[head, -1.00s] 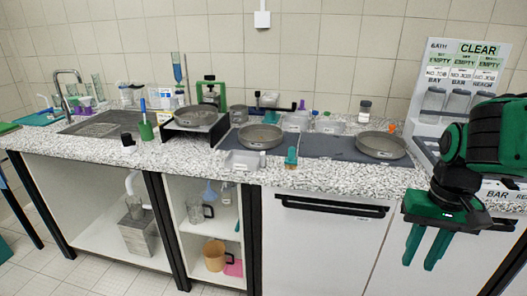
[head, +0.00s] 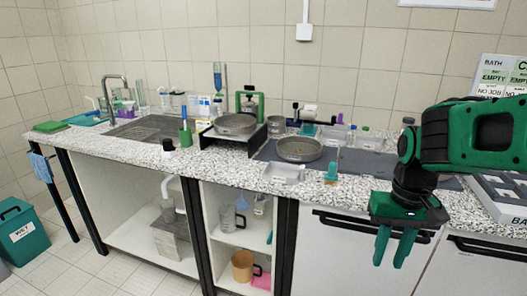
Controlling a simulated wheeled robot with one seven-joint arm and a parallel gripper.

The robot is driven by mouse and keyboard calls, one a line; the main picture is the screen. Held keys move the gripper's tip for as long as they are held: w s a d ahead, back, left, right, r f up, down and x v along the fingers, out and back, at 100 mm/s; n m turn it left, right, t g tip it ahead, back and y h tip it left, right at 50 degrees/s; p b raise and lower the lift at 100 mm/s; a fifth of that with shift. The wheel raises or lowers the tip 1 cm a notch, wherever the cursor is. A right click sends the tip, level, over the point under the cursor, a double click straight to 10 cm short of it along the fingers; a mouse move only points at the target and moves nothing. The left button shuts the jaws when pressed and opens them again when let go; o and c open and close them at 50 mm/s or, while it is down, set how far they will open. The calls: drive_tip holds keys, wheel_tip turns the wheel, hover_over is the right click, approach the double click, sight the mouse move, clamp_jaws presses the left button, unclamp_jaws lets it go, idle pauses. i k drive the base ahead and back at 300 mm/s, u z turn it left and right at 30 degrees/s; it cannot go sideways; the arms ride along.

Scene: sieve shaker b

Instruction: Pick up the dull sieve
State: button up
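Two round grey sieves show on the counter. One sieve (head: 300,150) lies on the dark mat at the middle. Another sieve (head: 236,125) sits on a black stand (head: 212,139) left of it. I cannot tell from their look which is the dull one. A third sieve, seen further right earlier, is now hidden behind my arm. My green gripper (head: 391,250) hangs fingers down in front of the cabinet fronts, right of and nearer than the sieves. Its two fingers are apart with nothing between them.
A clear tray (head: 284,173) and a small teal item (head: 331,172) stand near the counter's front edge. A sink (head: 150,129) is at the left, with a green pen holder (head: 185,138) beside it. A teal bin (head: 20,232) stands on the floor at far left.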

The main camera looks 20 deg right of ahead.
sight(298, 149)
drive_tip(key=z, duration=0.05)
drive_tip(key=i, duration=1.2)
drive_tip(key=z, duration=0.65)
